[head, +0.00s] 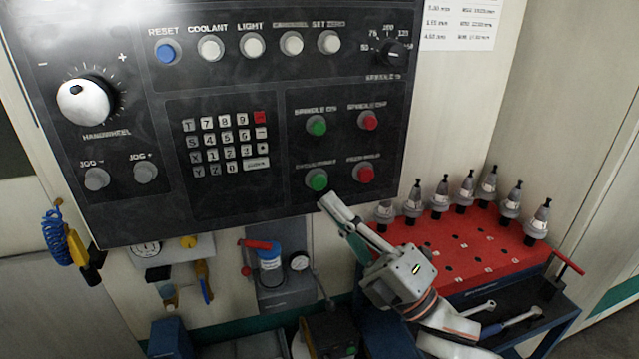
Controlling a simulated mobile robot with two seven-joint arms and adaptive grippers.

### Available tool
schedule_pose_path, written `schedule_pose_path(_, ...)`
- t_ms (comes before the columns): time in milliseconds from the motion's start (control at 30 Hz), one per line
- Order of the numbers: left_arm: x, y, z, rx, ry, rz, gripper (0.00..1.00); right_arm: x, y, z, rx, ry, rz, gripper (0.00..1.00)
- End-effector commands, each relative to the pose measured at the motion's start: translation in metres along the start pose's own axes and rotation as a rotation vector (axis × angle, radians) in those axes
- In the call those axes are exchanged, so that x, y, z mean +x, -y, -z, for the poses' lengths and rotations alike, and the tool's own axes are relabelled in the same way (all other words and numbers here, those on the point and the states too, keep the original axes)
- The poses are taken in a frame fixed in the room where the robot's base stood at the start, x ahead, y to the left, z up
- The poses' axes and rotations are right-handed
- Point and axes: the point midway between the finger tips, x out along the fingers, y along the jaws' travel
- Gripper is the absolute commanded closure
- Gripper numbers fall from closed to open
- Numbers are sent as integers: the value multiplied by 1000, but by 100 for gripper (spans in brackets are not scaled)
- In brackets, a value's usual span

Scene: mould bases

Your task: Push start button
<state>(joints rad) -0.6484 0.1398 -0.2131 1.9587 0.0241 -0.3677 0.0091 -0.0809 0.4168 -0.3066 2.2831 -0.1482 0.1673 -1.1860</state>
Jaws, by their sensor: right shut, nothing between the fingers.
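A black machine control panel (230,240) fills the upper left of the head view. A green button (317,179) sits at its lower right, under a label I cannot read clearly. Another green button (316,125) sits above it, under a label that seems to read spindle on. Red buttons (363,173) and (368,120) are to the right of each green one. My right gripper (326,202) is shut and empty. Its fingertips are just below the lower green button; I cannot tell whether they touch the panel. My left gripper is not in view.
A red tool rack (470,250) with several tool holders stands right of my right arm. Wrenches (512,322) lie on the dark cart in front. A blue coiled hose (57,240), a gauge and fittings hang below the panel. A handwheel (84,101) is at the panel's left.

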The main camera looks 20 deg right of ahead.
Motion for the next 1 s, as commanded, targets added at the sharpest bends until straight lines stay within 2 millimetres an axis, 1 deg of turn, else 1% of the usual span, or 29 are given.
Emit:
schedule_pose_path(100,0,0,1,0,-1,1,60,10,6,-7,-2,0,-1,100)
schedule_pose_path(300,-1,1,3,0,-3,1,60,18,13,-14,-1,0,0,100)
schedule_pose_path(1000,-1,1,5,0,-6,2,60,20,15,-15,0,0,0,100)
